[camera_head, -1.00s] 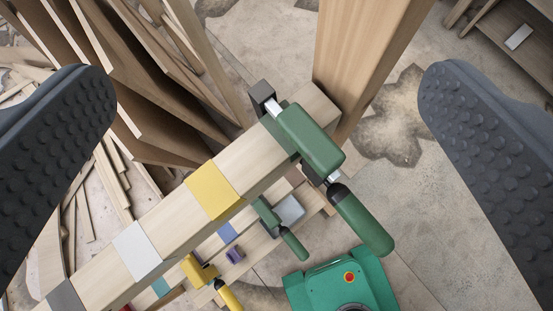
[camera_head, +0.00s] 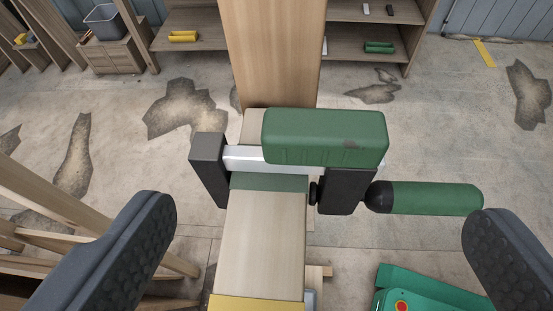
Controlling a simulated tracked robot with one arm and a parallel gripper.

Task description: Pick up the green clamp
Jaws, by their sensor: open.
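The green clamp (camera_head: 325,137) sits across the far end of the wooden stringer (camera_head: 262,235). Its green body lies above a silver bar, a dark jaw stands at the left side of the beam, and a dark sliding jaw and green handle (camera_head: 432,198) stick out to the right. My gripper (camera_head: 318,228) is open and empty. Its two dark textured fingers are wide apart, with the left finger left of the beam and the right finger near the end of the handle. The clamp lies ahead of the fingertips, between their lines.
A wooden post (camera_head: 270,55) rises just behind the clamp. A green machine with a red button (camera_head: 401,307) stands low at the right. Wooden boards (camera_head: 75,215) lean at the left. Shelves (camera_head: 375,38) with more clamps stand at the back. The floor at the right is open.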

